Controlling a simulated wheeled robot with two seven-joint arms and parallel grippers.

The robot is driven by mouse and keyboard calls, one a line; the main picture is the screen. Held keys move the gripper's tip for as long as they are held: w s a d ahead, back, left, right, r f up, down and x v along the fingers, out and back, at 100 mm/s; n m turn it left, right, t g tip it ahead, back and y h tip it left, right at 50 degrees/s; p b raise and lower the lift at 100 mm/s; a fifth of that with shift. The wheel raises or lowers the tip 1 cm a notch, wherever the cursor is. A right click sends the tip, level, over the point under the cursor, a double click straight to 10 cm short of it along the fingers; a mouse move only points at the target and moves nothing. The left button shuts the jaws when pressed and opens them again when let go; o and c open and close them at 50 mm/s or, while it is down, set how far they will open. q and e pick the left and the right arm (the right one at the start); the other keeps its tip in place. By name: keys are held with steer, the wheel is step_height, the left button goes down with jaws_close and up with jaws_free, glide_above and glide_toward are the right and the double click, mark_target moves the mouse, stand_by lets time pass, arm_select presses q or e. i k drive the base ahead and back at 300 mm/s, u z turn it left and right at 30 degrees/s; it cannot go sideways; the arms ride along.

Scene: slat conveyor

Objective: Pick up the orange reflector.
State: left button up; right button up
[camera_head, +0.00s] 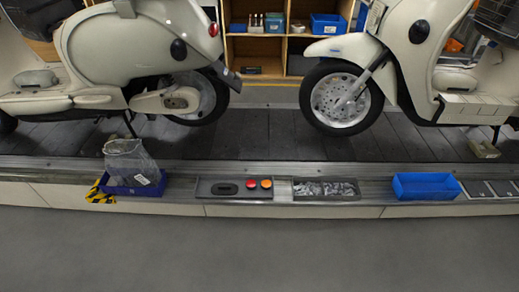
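A small round orange reflector (266,184) lies in the shallow dark tray (205,188) on the conveyor's front ledge. A similar round red piece (251,184) is just to its left, and a dark oval piece (225,189) lies further left in the same tray. The orange reflector is uncovered, with nothing in front of it. Neither of my grippers shows in the head view.
Right of the tray are a compartment of small metal parts (325,188) and an empty-looking blue bin (426,186). A dark blue bin (133,188) with a clear bag stands left. Two cream scooters (140,45) stand behind on the slats (270,135). The grey floor (260,250) in front is clear.

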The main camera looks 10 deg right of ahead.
mark_target(265, 184)
steer(key=k, duration=0.45)
steer(key=z, duration=0.85)
steer(key=i, duration=0.85)
steer(key=u, duration=0.6)
